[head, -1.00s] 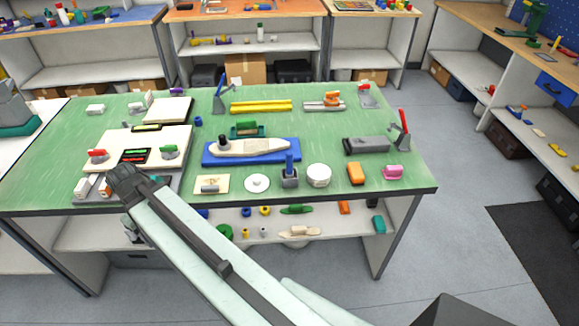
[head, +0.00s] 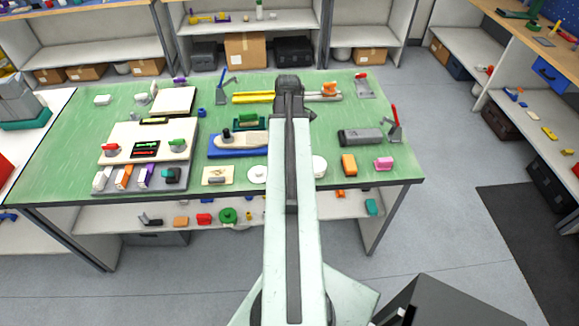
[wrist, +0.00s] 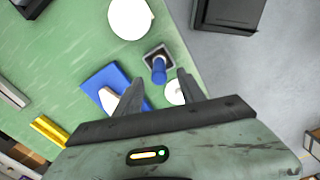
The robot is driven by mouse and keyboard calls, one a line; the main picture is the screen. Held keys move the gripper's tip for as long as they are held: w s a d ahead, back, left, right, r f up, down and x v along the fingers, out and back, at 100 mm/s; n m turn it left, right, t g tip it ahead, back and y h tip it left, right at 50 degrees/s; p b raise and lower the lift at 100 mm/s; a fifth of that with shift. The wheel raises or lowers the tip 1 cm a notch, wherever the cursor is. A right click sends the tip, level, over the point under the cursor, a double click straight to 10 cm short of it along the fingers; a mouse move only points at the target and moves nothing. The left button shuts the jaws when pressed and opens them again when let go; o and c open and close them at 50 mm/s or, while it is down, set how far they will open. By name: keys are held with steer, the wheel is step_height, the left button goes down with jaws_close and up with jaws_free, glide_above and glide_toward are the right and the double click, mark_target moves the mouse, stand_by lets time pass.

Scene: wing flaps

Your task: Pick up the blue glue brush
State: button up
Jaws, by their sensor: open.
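The blue glue brush (wrist: 159,72) stands in a square grey pot (wrist: 152,53) on the green bench, seen from above in the wrist view. Only its blue handle shows; the bristle end is hidden in the pot. My gripper (wrist: 160,79) is open and empty, with one dark finger on each side of the brush in the picture. The fingers look apart from the brush; the height gap is hard to tell. In the head view my arm hides the brush and pot, and my fingers cannot be made out there.
A white round tub (wrist: 130,18) and a white disc (wrist: 173,93) flank the pot.

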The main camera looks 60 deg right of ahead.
step_height(320, 180, down, 6)
steer(key=b, duration=0.5)
steer(key=shift+d+f, duration=0.1)
steer(key=shift+r, duration=0.2)
jaws_close()
